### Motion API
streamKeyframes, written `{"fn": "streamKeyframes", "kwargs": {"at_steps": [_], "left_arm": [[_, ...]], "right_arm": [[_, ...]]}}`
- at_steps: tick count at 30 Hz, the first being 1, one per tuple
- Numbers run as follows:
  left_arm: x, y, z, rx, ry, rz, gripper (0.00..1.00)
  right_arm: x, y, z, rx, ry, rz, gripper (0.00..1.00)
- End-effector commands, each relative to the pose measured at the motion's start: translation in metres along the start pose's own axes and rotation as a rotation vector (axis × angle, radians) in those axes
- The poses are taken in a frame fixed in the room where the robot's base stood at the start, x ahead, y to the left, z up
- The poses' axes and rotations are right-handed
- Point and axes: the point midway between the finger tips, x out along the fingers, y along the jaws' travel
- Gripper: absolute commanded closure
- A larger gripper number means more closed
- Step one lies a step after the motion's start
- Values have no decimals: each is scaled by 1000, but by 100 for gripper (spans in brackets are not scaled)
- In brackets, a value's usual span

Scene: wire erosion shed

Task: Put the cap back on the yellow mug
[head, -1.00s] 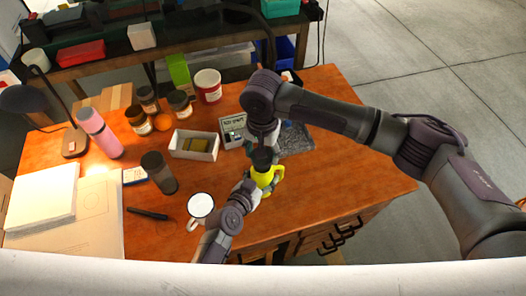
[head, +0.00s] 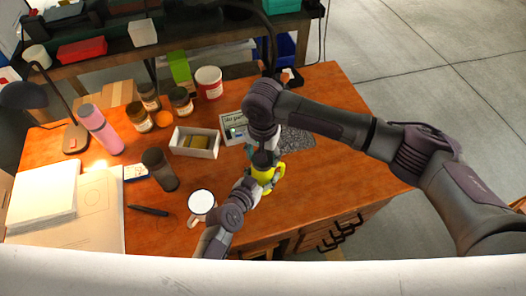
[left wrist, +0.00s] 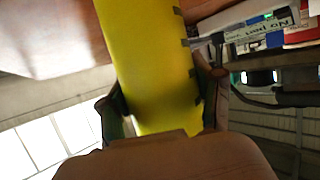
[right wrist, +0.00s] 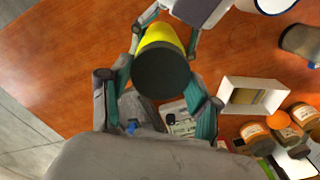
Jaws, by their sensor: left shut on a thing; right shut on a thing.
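The yellow mug (head: 266,177) stands upright near the front right of the wooden table, its handle to the right. My left gripper (head: 251,184) is shut on the mug's side; the mug's yellow wall (left wrist: 150,60) fills the space between its fingers in the left wrist view. The dark round cap (right wrist: 161,72) is between the fingers of my right gripper (right wrist: 160,88), which is shut on it from above. The cap (head: 263,160) is at the mug's top, in line with it. Whether it is fully seated or slightly above the rim I cannot tell.
A white mug (head: 201,201) stands close left of my left gripper. The table's right side (head: 360,165) is clear.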

Motion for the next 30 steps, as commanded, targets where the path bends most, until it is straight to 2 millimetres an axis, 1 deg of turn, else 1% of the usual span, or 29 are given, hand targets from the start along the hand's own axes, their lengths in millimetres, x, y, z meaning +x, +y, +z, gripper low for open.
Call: {"fn": "streamKeyframes", "kwargs": {"at_steps": [15,30], "left_arm": [[0,0,0,1,-1,0,98],[0,0,0,1,-1,0,98]], "right_arm": [[0,0,0,1,0,-1,65],[10,0,0,1,0,-2,65]]}}
